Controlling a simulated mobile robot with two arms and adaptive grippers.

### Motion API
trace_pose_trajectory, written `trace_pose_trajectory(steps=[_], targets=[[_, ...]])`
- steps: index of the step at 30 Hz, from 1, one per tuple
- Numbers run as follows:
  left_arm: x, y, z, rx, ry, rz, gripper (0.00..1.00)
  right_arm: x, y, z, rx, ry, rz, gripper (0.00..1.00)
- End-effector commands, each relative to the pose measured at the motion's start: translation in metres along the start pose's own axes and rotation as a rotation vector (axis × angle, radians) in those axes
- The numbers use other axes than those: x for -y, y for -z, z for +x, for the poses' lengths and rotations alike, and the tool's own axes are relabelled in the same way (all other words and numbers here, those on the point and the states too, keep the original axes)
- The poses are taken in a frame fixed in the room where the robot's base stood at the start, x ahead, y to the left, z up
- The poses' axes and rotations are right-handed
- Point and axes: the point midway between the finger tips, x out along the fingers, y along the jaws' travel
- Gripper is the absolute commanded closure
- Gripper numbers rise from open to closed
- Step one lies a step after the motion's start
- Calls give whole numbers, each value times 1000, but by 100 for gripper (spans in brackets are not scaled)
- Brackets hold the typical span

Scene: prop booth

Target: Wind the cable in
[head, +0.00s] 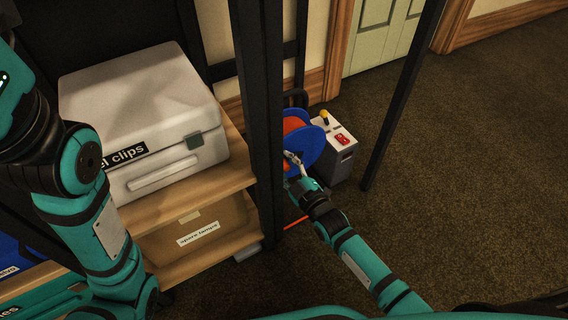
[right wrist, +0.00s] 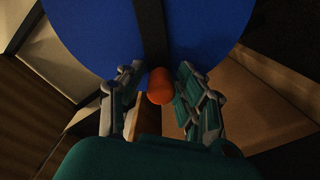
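A cable reel with a blue disc (head: 309,148) and orange cable wound inside stands on the floor behind a black post. My right gripper (head: 292,160) is at the reel's near face. In the right wrist view, the blue disc (right wrist: 100,30) fills the top with a black bar across it. An orange knob (right wrist: 160,86) lies between the fingers of my right gripper (right wrist: 160,78), which are open with gaps on both sides. A short length of orange cable (head: 295,223) shows on the floor. My left arm is at the left; its gripper is out of view.
A grey box with a yellow-knobbed lever and red switch (head: 342,139) stands right of the reel. A black post (head: 257,110) rises close on the left, beside a wooden shelf with a grey case (head: 140,110) and a cardboard box (head: 190,228). Carpet (head: 460,180) at right is clear.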

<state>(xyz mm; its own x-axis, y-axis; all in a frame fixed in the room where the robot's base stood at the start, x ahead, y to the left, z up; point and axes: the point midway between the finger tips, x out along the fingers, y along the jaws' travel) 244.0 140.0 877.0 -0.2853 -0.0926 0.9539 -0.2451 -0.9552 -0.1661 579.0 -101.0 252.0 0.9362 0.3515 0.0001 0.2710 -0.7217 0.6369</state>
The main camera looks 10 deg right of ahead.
Motion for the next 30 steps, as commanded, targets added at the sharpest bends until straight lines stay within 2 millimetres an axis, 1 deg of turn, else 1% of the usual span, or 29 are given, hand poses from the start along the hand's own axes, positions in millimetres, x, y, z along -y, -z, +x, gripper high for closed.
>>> trace_pose_trajectory(steps=[1, 6, 30], targets=[[0, 0, 0, 0, 0, 0, 100, 0, 0, 0, 0, 1, 1, 77], [0, 0, 0, 0, 0, 0, 100, 0, 0, 0, 0, 0, 1, 99], [0, 0, 0, 0, 2, -1, 100, -3, 2, 2, -4, -3, 12, 100]])
